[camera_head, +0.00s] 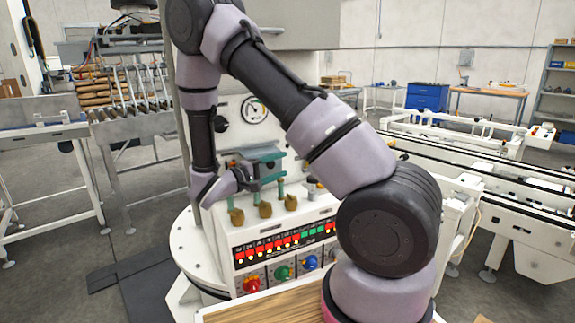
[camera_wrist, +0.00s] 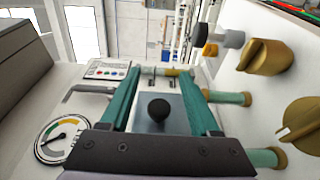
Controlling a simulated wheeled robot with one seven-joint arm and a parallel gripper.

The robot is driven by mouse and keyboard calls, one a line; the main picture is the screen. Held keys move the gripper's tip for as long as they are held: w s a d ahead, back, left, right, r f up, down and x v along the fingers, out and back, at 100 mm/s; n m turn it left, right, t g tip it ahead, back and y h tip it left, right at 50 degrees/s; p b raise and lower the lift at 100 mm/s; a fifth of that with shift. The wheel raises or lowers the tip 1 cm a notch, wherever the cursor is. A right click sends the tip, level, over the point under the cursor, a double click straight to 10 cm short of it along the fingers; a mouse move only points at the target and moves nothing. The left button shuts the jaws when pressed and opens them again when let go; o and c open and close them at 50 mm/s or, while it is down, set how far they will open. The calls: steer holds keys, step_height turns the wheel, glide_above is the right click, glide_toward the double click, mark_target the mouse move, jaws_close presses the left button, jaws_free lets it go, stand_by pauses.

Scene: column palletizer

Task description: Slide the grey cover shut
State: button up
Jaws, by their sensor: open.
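In the wrist view a grey plate (camera_wrist: 160,126), which looks like the grey cover, carries a round black knob (camera_wrist: 158,110). My gripper (camera_wrist: 158,78) is open. Its two teal fingers reach forward on either side of the knob, with visible gaps in this view. I cannot tell whether the fingertips are level with the knob. In the head view my gripper (camera_head: 267,166) is at the front of the white machine, above the brass knobs. The cover cannot be made out there, and how far it is open is unclear.
Brass knobs (camera_wrist: 268,57) on pale green stems stand close to the right finger. A dial gauge (camera_wrist: 60,138), a grey lever handle (camera_wrist: 88,91) and a small button panel (camera_wrist: 107,69) lie to the left. A control panel (camera_head: 285,243) with coloured knobs is below my gripper.

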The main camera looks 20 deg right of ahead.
steer(key=s+a, duration=0.5)
steer(key=a, duration=0.3)
steer(key=shift+s+a, duration=0.25)
steer(key=shift+a, duration=0.1)
steer(key=shift+r, duration=0.1)
